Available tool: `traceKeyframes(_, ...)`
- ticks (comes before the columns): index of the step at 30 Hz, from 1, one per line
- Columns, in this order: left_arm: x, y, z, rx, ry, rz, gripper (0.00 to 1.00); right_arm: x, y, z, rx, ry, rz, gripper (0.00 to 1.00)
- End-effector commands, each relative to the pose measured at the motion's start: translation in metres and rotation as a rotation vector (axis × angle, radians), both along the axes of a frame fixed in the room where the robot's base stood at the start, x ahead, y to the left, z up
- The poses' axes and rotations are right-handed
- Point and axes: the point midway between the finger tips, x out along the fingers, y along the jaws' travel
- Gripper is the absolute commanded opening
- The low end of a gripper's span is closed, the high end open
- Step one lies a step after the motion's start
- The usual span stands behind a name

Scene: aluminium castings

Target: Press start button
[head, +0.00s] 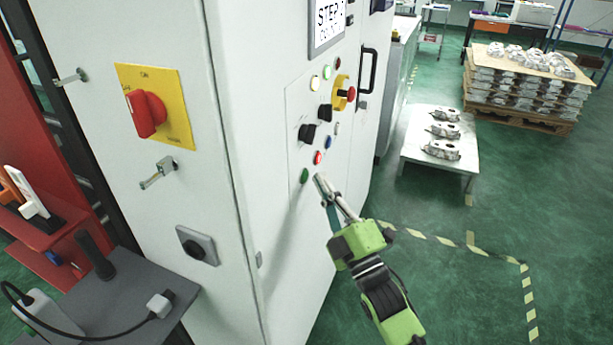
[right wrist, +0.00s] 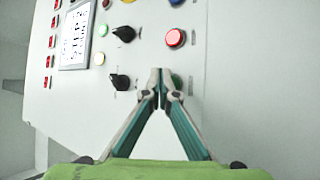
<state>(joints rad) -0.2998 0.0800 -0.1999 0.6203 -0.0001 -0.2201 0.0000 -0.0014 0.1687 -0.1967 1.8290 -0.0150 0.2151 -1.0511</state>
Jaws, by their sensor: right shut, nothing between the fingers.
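A green button (head: 304,176) sits low on the white cabinet's control panel (head: 296,120). In the right wrist view the green button (right wrist: 177,80) is partly hidden behind the fingertips. My right gripper (head: 321,181) is shut and empty, its tips just right of the green button in the head view. In the right wrist view the tips of the right gripper (right wrist: 161,72) meet in front of the panel, overlapping the button's edge. I cannot tell whether they touch it. My left gripper is not in view.
A red button (head: 318,157), black knobs (head: 307,133) and a red emergency stop on yellow (head: 350,93) are close by. A screen (head: 327,22) is above. A door handle (head: 367,71) sticks out at right. A low table with castings (head: 408,150) stands beyond open green floor.

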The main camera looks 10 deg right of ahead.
Motion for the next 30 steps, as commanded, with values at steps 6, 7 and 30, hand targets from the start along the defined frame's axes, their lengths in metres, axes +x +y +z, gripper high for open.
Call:
traceKeyframes(6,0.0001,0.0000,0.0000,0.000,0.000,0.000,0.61,0.0000,-0.0001,-0.0002,0.000,0.000,0.000,0.00)
traceKeyframes(7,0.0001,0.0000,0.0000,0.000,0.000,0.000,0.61,0.0000,-0.0001,-0.0002,0.000,0.000,0.000,0.00)
traceKeyframes(30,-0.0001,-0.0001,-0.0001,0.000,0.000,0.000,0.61,0.0047,0.0071,0.0003,0.000,0.000,0.000,0.00)
